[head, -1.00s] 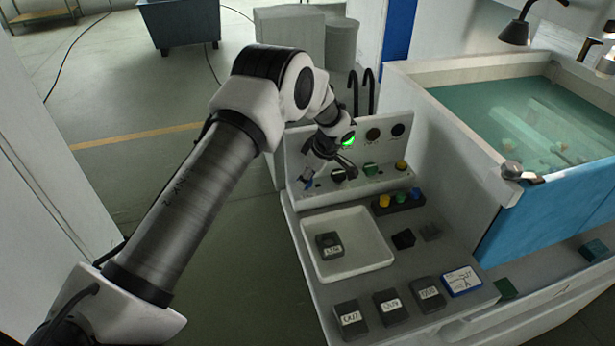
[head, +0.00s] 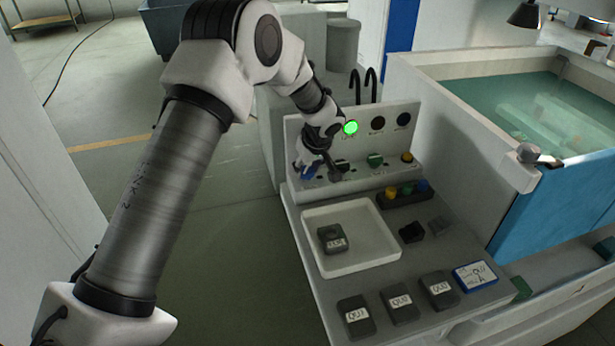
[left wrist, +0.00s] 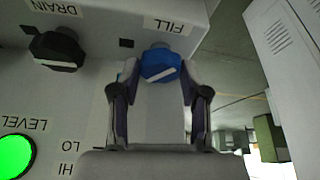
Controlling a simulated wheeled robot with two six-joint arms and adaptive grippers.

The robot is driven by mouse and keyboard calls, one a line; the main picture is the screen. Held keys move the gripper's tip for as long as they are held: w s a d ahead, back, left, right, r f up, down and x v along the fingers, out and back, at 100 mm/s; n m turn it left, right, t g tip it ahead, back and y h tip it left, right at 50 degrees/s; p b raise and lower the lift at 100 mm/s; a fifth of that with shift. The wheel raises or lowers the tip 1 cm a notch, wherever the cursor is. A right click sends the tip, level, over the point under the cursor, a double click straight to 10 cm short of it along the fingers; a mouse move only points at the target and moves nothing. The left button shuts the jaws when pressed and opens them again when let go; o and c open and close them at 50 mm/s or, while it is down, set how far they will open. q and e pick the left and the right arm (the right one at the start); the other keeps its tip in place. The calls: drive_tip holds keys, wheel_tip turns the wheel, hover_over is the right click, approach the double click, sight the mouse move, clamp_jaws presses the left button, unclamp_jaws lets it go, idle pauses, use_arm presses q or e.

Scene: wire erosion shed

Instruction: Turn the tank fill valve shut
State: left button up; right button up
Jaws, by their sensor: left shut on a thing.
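The tank fill valve is a blue knob (left wrist: 160,65) with a pale pointer mark, under the FILL label (left wrist: 171,26) on the panel. In the head view the blue knob (head: 309,172) is at the panel's left end, partly hidden by my gripper. My left gripper (head: 317,168) is at this knob. In the left wrist view its fingers (left wrist: 160,72) stand on both sides of the knob and are shut on it. My right gripper is not in view.
A black DRAIN knob (left wrist: 57,48) sits beside the blue one. A green lamp (head: 351,128) glows above. A white tray (head: 368,262) lies in front, and a water tank (head: 500,160) stands at right.

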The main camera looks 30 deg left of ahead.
use_arm(q)
drive_tip(key=m, duration=0.1)
drive_tip(key=m+b, duration=0.1)
drive_tip(key=b, duration=0.1)
drive_tip(key=shift+s+f+m+t+h, duration=0.25)
drive_tip(key=shift+f+m+t+h, duration=0.05)
drive_tip(key=shift+f+m+h, duration=0.1)
drive_tip(key=shift+a+r+m+t+h, duration=0.15)
drive_tip(key=shift+m+t+h, duration=0.15)
drive_tip(key=shift+m, duration=0.6)
drive_tip(key=shift+r+m, duration=0.1)
drive_tip(key=shift+m, duration=0.4)
drive_tip(key=shift+s+r+m+h+p, duration=0.15)
drive_tip(key=shift+m+h+p, duration=0.35)
drive_tip(key=shift+m, duration=0.3)
drive_tip(key=m+p, duration=0.2)
drive_tip(key=p, duration=0.1)
drive_tip(key=shift+a+m+t+h+p, duration=0.1)
drive_tip(key=shift+m+t+h+p, duration=0.25)
drive_tip(key=shift+m+t+h, duration=0.05)
drive_tip(key=shift+m+p, duration=0.6)
drive_tip(key=shift+p, duration=0.15)
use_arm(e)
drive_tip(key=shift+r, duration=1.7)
use_arm(q)
drive_tip(key=o, duration=0.9)
drive_tip(key=shift+h, duration=0.3)
